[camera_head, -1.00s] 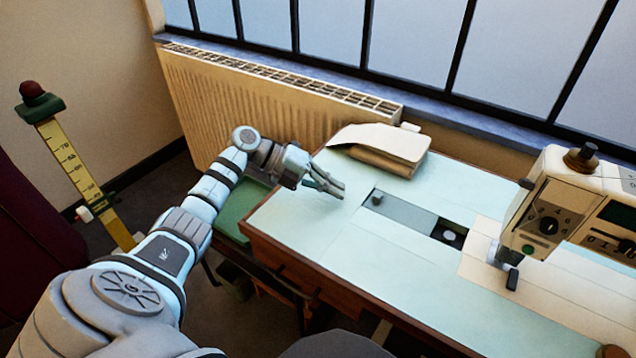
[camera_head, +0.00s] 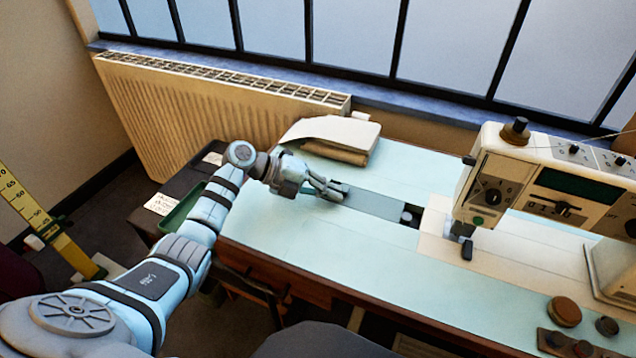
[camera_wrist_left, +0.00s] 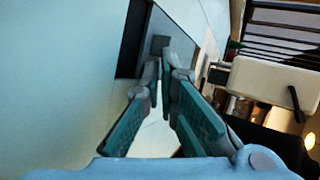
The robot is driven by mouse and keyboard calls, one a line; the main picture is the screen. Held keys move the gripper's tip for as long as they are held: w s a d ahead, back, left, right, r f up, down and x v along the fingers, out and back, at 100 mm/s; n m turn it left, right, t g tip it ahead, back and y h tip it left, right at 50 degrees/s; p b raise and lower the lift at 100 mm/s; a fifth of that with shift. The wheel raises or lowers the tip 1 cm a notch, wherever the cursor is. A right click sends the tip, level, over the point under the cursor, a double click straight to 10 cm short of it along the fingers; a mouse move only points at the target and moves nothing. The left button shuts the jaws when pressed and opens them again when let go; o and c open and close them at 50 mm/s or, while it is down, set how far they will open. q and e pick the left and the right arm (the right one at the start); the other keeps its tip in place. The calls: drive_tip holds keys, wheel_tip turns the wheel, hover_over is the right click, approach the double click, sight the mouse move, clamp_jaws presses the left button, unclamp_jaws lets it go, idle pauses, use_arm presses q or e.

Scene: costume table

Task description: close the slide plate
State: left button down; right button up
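The slide plate (camera_head: 378,204) is a grey-blue strip in the pale table top. A dark opening (camera_head: 412,222) with a round light part lies at its right end, beside the sewing machine. My left gripper (camera_head: 343,191) is at the plate's left end and hides that end in the head view. In the left wrist view a small dark knob (camera_wrist_left: 160,44) stands just beyond my left fingertips (camera_wrist_left: 168,70), close to or touching them. The fingers are drawn together with nothing visible held between them. My right gripper is not in view.
The sewing machine (camera_head: 545,180) stands on the right. A folded cream cloth (camera_head: 335,136) lies behind the gripper. A radiator (camera_head: 200,105) is behind the table's left side. Round brown items (camera_head: 564,311) are at the front right.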

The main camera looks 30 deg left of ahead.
sight(365, 205)
use_arm(q)
drive_tip(key=d+p, duration=0.1)
drive_tip(key=d, duration=0.3)
drive_tip(key=shift+w+d+r+p, duration=0.15)
drive_tip(key=shift+d+p, duration=0.1)
drive_tip(key=shift+p, duration=0.15)
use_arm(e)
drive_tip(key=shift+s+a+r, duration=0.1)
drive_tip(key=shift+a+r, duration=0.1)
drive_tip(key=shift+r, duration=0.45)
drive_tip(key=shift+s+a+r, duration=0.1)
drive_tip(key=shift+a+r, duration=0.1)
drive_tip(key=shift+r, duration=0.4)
